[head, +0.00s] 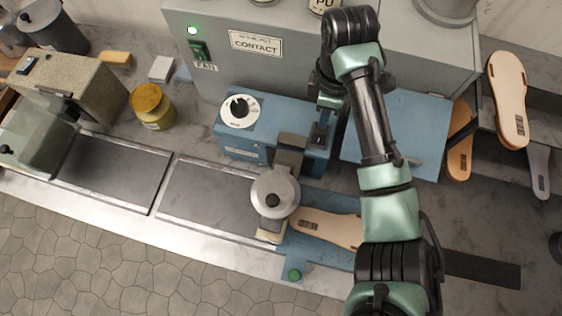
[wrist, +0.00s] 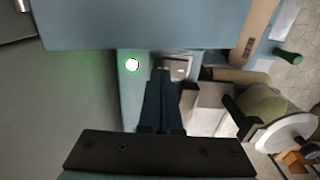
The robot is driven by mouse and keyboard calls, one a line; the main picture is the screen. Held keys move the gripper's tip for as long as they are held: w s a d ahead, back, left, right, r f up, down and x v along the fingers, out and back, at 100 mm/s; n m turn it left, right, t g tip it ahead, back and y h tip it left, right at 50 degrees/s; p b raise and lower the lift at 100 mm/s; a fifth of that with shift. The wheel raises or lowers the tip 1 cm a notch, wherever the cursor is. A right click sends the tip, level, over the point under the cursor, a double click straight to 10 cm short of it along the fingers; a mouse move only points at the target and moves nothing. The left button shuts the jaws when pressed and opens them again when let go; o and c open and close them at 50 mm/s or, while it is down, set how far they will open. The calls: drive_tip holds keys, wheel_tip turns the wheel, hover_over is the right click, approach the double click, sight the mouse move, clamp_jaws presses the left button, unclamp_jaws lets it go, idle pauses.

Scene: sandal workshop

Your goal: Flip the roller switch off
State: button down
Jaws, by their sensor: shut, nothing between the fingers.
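The blue roller machine (head: 270,128) stands mid-bench, with a white dial (head: 240,111) and a grey round-topped roller unit (head: 274,190) at its front. My gripper (head: 321,138) points down at the machine's right end. In the wrist view its closed, empty fingers (wrist: 164,76) reach to a small pale switch plate (wrist: 180,67). The fingertips overlap the plate's left part, so I cannot tell contact or the switch's position. A green lamp (wrist: 132,65) glows on the machine beside the plate. In the head view my gripper and arm hide the switch and this lamp.
A grey cabinet (head: 225,75) behind has a lit green lamp (head: 192,30) and a FAN switch (head: 199,50). A blue board (head: 400,115) lies right of my gripper. A sole (head: 322,224) lies by the roller unit. A yellow jar (head: 152,108) stands left.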

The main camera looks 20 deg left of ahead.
drive_tip(key=shift+f+b, duration=0.4)
drive_tip(key=shift+f, duration=0.4)
drive_tip(key=shift+r, duration=0.1)
wheel_tip(320, 180, up, 7)
drive_tip(key=p, duration=0.6)
idle(0.3)
